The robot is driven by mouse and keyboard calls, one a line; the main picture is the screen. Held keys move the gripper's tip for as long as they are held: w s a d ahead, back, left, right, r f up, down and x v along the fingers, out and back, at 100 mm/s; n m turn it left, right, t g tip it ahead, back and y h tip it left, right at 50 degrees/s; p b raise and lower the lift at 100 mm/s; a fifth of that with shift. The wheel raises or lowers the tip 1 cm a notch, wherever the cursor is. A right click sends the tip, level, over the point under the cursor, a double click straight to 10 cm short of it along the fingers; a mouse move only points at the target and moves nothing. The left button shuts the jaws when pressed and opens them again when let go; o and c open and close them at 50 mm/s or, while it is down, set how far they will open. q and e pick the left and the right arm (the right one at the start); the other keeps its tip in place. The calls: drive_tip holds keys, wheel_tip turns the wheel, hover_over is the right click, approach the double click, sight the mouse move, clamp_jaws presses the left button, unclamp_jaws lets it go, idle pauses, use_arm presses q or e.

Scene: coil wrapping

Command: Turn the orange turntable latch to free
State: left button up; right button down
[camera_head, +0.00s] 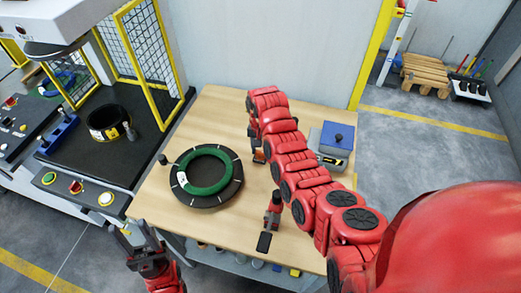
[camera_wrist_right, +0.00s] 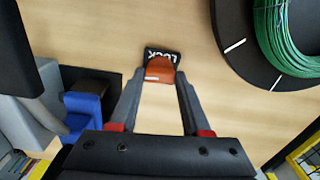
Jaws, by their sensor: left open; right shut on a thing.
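The orange latch (camera_wrist_right: 160,69) sits on the table beside a small black plate marked LOCK (camera_wrist_right: 163,55), which reads upside down in the right wrist view. My right gripper (camera_wrist_right: 160,78) has its two fingertips closed on the latch from both sides. In the head view my right arm hides most of the latch, and the right gripper (camera_head: 258,154) shows at the arm's far end. The black turntable (camera_head: 207,202) carries a green coil (camera_head: 223,170); it also shows at the upper right of the right wrist view (camera_wrist_right: 231,50). My left gripper (camera_head: 138,240) is open and empty off the table's front left edge.
A grey box with a blue top (camera_head: 338,138) stands right of my right arm. A red and black tool (camera_head: 273,208) is at the table's front. A machine with a yellow-framed guard (camera_head: 140,40) stands left. The table's front left (camera_head: 155,205) is clear.

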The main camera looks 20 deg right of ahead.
drive_tip(key=n+b, duration=0.3)
drive_tip(key=shift+f, duration=0.35)
drive_tip(key=n+b, duration=0.2)
drive_tip(key=n, duration=0.1)
drive_tip(key=shift+r+n, duration=0.15)
drive_tip(key=shift+n, duration=0.25)
drive_tip(key=shift+n+b, duration=0.4)
drive_tip(key=shift+n, duration=0.5)
drive_tip(key=shift+r+n, duration=0.1)
drive_tip(key=shift+n, duration=0.8)
drive_tip(key=n, duration=0.6)
drive_tip(key=shift+n, duration=0.4)
drive_tip(key=shift+c, duration=1.8)
unclamp_jaws()
